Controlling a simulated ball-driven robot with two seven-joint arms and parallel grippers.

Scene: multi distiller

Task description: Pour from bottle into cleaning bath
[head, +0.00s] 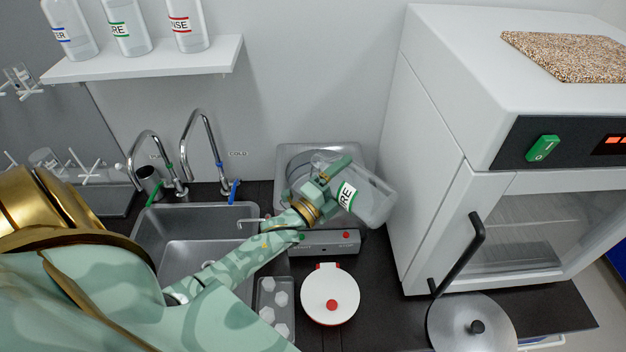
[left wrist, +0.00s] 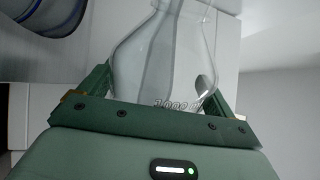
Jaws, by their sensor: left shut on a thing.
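The bottle (head: 374,203) is clear, with a white and green label, and is tilted well over. My left gripper (head: 335,180) is shut on it and holds it above the cleaning bath. In the left wrist view the clear bottle (left wrist: 165,60), with a volume marking, sits between the fingers of the left gripper (left wrist: 155,85). The cleaning bath (head: 318,150) is a square steel tub with a grey front panel and a red button. The gripper and bottle hide part of its opening. I cannot tell whether liquid is flowing. My right gripper is not in view.
A white oven-like cabinet (head: 450,130) stands close on the right. A steel sink (head: 195,222) with two taps is on the left. A round white device (head: 330,295) with a red knob sits in front of the bath. A wall shelf (head: 150,62) holds several labelled bottles.

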